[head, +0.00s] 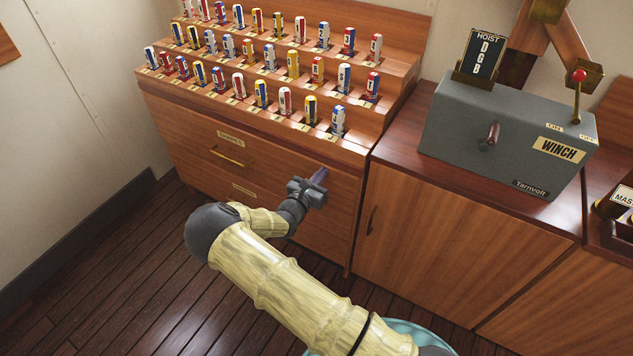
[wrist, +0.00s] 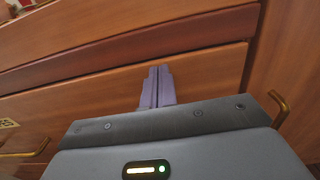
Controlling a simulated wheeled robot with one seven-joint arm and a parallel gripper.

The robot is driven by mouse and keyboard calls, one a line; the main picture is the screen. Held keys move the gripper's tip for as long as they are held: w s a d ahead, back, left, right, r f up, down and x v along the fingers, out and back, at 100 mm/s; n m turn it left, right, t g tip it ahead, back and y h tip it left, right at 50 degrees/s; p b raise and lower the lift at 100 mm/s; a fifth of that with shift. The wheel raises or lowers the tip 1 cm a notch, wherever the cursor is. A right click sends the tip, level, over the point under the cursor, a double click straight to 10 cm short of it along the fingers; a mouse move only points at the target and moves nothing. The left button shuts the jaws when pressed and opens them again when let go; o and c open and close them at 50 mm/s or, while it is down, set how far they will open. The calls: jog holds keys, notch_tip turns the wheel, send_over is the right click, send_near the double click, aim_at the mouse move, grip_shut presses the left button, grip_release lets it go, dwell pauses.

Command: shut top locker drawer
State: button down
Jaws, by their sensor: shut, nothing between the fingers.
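The top locker drawer (head: 285,155) is a brown wooden front with a brass bar handle (head: 227,158) and a small label above it. It looks about flush with the cabinet; I cannot tell whether a small gap is left. My gripper (head: 321,174) is shut and empty, its purple fingers pointing at the right part of this drawer front. In the wrist view the shut fingers (wrist: 158,72) overlap the wooden front (wrist: 205,72); whether they touch is unclear. The drawer's handle (wrist: 25,150) is at the left there.
A stepped rack of colourful flag rolls (head: 262,93) sits above the drawer. A lower drawer label (head: 243,190) shows beneath, partly behind my arm. To the right are a cupboard door (head: 440,245) with a handle and a grey winch box (head: 505,135). The plank floor at left is clear.

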jog(key=shift+w+d+r, duration=0.15)
jog(key=shift+w+d, duration=0.1)
jog(key=shift+w+r, duration=0.1)
jog(key=shift+r, duration=0.05)
jog(key=p+v, duration=0.2)
jog(key=v, duration=1.2)
jog(key=shift+s+a+f, duration=0.15)
jog(key=shift+s+f, duration=0.15)
jog(key=shift+f, duration=0.05)
